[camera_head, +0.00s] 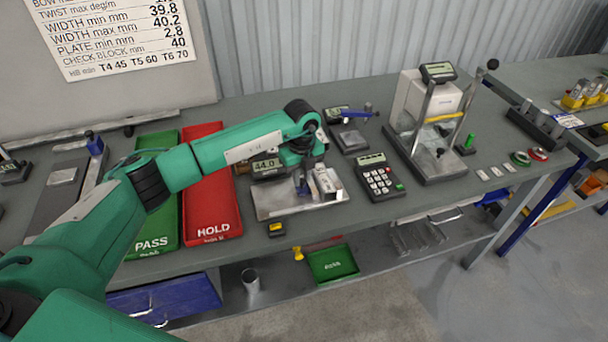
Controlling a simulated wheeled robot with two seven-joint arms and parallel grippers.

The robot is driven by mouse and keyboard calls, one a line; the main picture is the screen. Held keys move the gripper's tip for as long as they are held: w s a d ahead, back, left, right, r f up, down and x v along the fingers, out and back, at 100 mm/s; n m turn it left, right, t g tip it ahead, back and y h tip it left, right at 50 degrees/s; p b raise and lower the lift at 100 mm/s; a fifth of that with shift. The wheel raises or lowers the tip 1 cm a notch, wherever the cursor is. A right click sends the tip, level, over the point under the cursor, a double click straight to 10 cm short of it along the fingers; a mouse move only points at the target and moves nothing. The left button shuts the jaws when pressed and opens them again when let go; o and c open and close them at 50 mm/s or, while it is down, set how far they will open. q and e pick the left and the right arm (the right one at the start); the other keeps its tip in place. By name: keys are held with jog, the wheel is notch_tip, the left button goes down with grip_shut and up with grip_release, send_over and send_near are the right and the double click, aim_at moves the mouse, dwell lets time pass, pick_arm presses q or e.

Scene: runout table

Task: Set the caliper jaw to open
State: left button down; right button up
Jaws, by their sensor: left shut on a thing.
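The caliper (272,205) is a pale metal plate fixture on the bench with a display (266,164) that reads 44.0. My left gripper (302,186) points down over the fixture, shut on a small blue part that looks like the caliper jaw's handle. A metal block (325,184) stands just right of the fingers. The fingers and wrist hide much of the jaw, so its exact opening cannot be seen. My right gripper is not in view.
A green PASS tray (152,243) and a red HOLD tray (215,229) lie to the left. A keypad (379,180) sits right of the caliper. A tall press-like tester (430,165) stands farther right. A shelf below holds a green bin (332,264).

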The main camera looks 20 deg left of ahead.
pick_arm(q)
jog(key=s+a, duration=0.1)
jog(key=a, duration=0.1)
jog(key=s+a, duration=0.2)
jog(key=shift+s+a, duration=0.15)
jog(key=shift+a, duration=0.25)
jog(key=c, duration=1.6)
grip_release()
jog(key=o, duration=0.3)
jog(key=shift+s+a, duration=0.1)
jog(key=shift+a, duration=0.05)
jog(key=shift+o, duration=0.2)
jog(key=shift+r, duration=0.1)
jog(key=shift+r+b, duration=0.35)
notch_tip(320, 180, up, 13)
jog(key=b, duration=0.3)
jog(key=shift+f, duration=0.1)
